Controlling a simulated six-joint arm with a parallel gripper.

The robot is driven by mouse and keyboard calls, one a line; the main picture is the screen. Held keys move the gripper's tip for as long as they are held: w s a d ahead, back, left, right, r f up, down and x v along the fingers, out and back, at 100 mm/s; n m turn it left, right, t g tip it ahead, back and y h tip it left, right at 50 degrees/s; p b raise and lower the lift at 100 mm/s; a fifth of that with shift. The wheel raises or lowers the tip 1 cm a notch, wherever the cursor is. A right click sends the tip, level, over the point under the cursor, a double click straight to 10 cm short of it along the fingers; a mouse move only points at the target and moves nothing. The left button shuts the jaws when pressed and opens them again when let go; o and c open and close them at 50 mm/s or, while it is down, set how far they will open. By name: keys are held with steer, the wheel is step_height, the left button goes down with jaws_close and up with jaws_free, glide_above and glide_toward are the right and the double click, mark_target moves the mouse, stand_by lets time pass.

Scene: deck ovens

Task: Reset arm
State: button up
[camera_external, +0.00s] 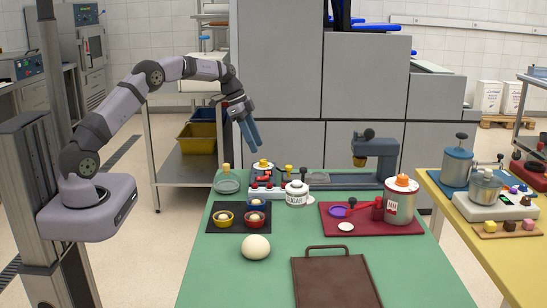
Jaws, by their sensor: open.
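My arm reaches out from the left, above the floor and the left edge of the green table (215,285). My gripper (252,145) has blue fingers that point down and slightly right. It is open and empty, in the air near the table's back left corner, above and apart from the things there.
A black mat (213,222) with small bowls, a dough ball (256,247), a sugar jar (296,193), a red tray (322,226) with a jam pot (400,200), and a brown board (335,280) occupy the table. A blue-grey press (375,150) stands behind. The front left is clear.

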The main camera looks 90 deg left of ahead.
steer(key=shift+v, duration=0.8)
steer(key=s+d+n+g+p, duration=0.2)
steer(key=d+g+p, duration=0.1)
steer(key=d, duration=2.2)
steer(key=s+d+f+g+y+p, duration=0.1)
steer(key=s+d+f+p, duration=0.1)
steer(key=s+d, duration=1.3)
steer(key=s, duration=0.3)
steer(key=shift+s+d+f+n+p, duration=0.25)
steer(key=shift+s+f+n+p, duration=0.05)
steer(key=shift+s+f, duration=0.1)
steer(key=shift+w, duration=0.1)
steer(key=shift+c, duration=0.6)
